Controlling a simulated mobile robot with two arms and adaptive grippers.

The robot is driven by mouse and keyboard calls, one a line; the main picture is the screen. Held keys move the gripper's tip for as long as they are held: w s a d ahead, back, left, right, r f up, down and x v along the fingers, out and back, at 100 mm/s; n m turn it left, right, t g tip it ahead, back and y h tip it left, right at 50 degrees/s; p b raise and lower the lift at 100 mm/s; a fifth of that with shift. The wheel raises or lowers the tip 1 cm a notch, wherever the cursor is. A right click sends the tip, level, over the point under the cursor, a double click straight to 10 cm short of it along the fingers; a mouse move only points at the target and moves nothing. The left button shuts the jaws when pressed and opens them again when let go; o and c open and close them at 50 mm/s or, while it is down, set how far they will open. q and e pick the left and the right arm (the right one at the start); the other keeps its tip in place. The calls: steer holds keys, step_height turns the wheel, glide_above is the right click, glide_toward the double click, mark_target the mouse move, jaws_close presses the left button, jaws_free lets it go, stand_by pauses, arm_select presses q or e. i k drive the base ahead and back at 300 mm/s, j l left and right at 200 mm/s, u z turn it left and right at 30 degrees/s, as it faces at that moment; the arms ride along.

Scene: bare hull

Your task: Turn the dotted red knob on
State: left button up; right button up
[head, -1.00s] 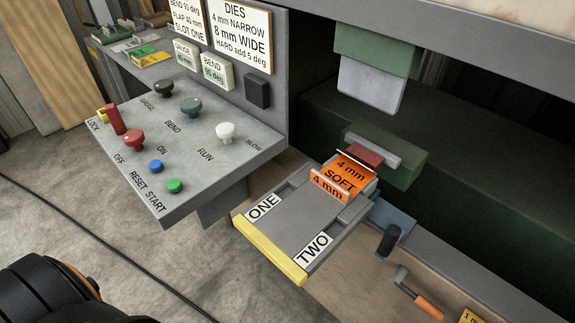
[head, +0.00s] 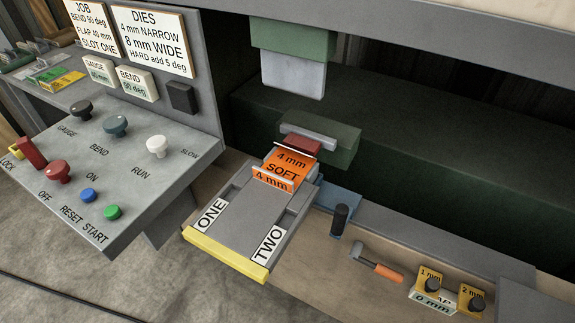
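The red knob (head: 58,171) sits near the left of the sloping grey control panel (head: 130,175), with the words ON and OFF printed beside it. Its dot or pointing direction is too small to make out. A separate red lever (head: 32,152) stands just left of it, by the word LOCK. Neither of my grippers is in view, and nothing touches the red knob.

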mark_target(59, 170)
steer(key=u, duration=1.45)
